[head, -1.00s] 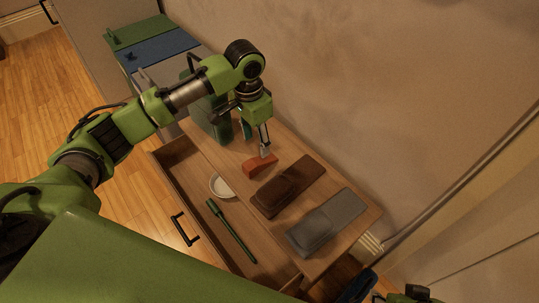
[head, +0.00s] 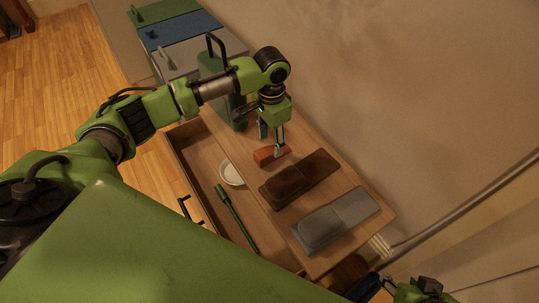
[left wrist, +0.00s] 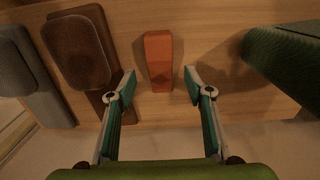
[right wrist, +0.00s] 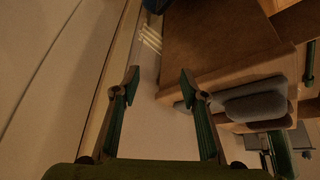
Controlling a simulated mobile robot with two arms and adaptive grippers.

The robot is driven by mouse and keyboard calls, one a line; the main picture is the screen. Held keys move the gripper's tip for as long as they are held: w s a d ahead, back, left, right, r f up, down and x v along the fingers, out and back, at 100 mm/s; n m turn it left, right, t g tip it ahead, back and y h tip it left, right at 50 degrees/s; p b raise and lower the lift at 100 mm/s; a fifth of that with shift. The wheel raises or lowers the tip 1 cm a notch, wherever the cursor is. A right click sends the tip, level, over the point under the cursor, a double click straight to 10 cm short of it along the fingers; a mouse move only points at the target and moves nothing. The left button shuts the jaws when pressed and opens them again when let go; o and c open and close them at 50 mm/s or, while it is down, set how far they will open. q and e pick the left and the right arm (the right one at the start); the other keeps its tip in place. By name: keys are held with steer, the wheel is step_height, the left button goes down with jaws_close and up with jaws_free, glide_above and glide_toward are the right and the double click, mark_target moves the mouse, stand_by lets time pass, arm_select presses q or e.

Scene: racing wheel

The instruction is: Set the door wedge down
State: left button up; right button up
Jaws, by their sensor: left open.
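The door wedge, an orange-red block (head: 267,156), lies on the wooden cabinet top beside the dark brown object. My left gripper (head: 272,143) points down over it. In the left wrist view the wedge (left wrist: 158,60) shows between and beyond the spread fingertips (left wrist: 159,82), with a visible gap to each side. The left gripper is open and holds nothing. My right gripper (right wrist: 158,80) is open and empty in its wrist view, away from the wedge, near the cabinet's corner.
A dark brown block-like object (head: 300,179) and a grey one (head: 335,219) lie right of the wedge. A dark green item (head: 236,104) stands behind it. The open drawer (head: 195,160) holds a white bowl (head: 231,173) and a green tool (head: 236,217). A wall borders the cabinet.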

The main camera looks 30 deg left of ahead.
mark_target(269, 150)
arm_select(q)
steer(key=shift+f, duration=0.3)
steer(key=f+b, duration=0.1)
steer(key=f, duration=0.1)
steer(key=f+b, duration=0.1)
steer(key=f, duration=0.1)
steer(key=shift+s+a+f, duration=0.1)
steer(key=shift+s+f, duration=0.05)
steer(key=shift+s, duration=0.05)
steer(key=shift+f, duration=0.2)
steer(key=c, duration=1.3)
arm_select(e)
steer(key=w+a+r+t+y, duration=0.1)
steer(key=w+a+r+t, duration=0.3)
steer(key=w+r+t, duration=0.2)
steer(key=w+r, duration=0.2)
steer(key=w, duration=0.2)
steer(key=shift+w+t+y, duration=0.3)
steer(key=shift+w+y, duration=0.05)
steer(key=shift+y, duration=0.05)
arm_select(q)
steer(key=shift+r, duration=0.15)
arm_select(e)
steer(key=shift+d, duration=0.1)
